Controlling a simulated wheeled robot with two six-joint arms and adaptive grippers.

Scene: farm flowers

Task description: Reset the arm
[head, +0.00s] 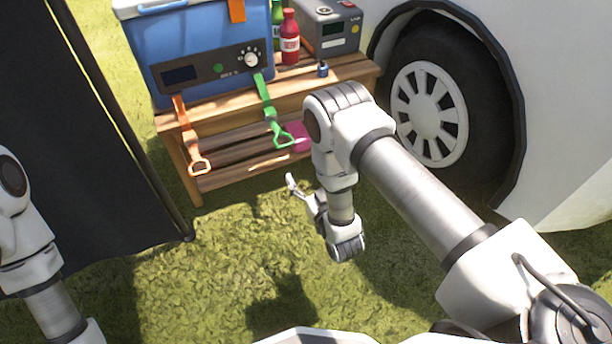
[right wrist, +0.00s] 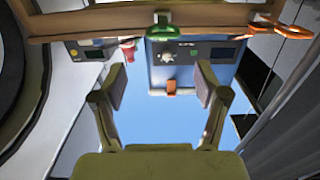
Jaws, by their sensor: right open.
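My right arm (head: 410,190) reaches in from the right of the head view, with its wrist bent down over the grass. My right gripper (head: 295,188) hangs in front of the wooden bench, apart from it. In the right wrist view, the two fingers of the right gripper (right wrist: 160,76) stand wide apart with nothing between them. That view appears upside down. Part of my left arm (head: 25,235) shows at the left edge of the head view; its gripper is out of the frame.
A wooden bench (head: 245,172) holds a blue cooler (head: 205,45), a red bottle (head: 289,38) and a grey device (head: 330,30). An orange shovel (head: 190,135) and a green shovel (head: 268,110) hang at its front. A vehicle wheel (head: 430,113) stands right; grass in front is clear.

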